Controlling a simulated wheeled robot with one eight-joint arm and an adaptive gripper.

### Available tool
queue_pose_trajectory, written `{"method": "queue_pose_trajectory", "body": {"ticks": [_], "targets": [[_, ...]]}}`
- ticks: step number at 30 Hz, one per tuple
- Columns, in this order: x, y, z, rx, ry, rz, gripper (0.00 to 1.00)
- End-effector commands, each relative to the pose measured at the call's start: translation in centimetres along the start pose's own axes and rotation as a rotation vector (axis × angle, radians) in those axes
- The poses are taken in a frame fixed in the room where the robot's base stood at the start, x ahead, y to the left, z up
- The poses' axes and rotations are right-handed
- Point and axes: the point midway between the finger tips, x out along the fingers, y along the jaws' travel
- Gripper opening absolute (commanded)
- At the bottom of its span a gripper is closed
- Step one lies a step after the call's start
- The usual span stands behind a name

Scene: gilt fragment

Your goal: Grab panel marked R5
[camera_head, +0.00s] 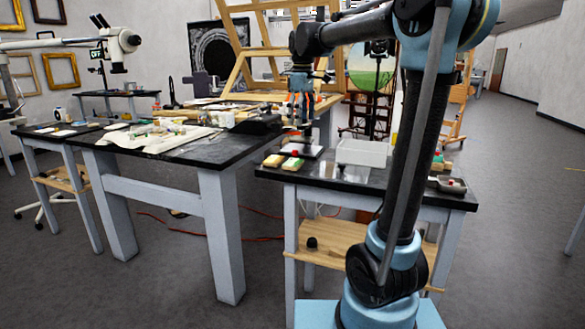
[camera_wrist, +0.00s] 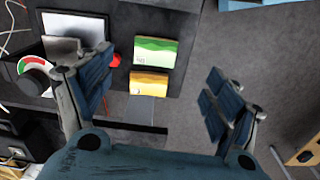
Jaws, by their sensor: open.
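In the head view, two small block-like panels lie side by side at the front left of the right-hand black table: an orange-yellow panel (camera_head: 273,161) and a green panel (camera_head: 292,164). The wrist view shows the green panel (camera_wrist: 155,52) and the orange panel (camera_wrist: 149,84) near the table edge. Each has a pale strip with small marks; I cannot read R5 on either. My gripper (camera_head: 301,108) hangs above the table, pointing down. In the wrist view my gripper (camera_wrist: 160,76) is open and empty, its fingers spread to either side of the panels' image.
A red knob (camera_wrist: 115,60) sits close beside the panels. A red-green dial (camera_wrist: 35,66) and a grey flat plate (camera_wrist: 66,24) are to the left. A white bin (camera_head: 362,152) stands on the same table. A cluttered worktable (camera_head: 170,135) is on the left.

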Motion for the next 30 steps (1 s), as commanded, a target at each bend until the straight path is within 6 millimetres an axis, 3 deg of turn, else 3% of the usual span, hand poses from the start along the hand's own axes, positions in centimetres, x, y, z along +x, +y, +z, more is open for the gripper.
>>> {"method": "queue_pose_trajectory", "body": {"ticks": [3, 10, 24, 30], "targets": [[-0.7, 0.6, -2.2, -0.060, -0.007, -0.007, 0.83], [-0.2, 1.0, -3.5, -0.099, -0.011, -0.012, 0.83], [7.8, 0.9, -3.4, -0.098, -0.011, -0.012, 0.83], [10.4, 0.8, -3.4, -0.098, -0.011, -0.012, 0.83]]}}
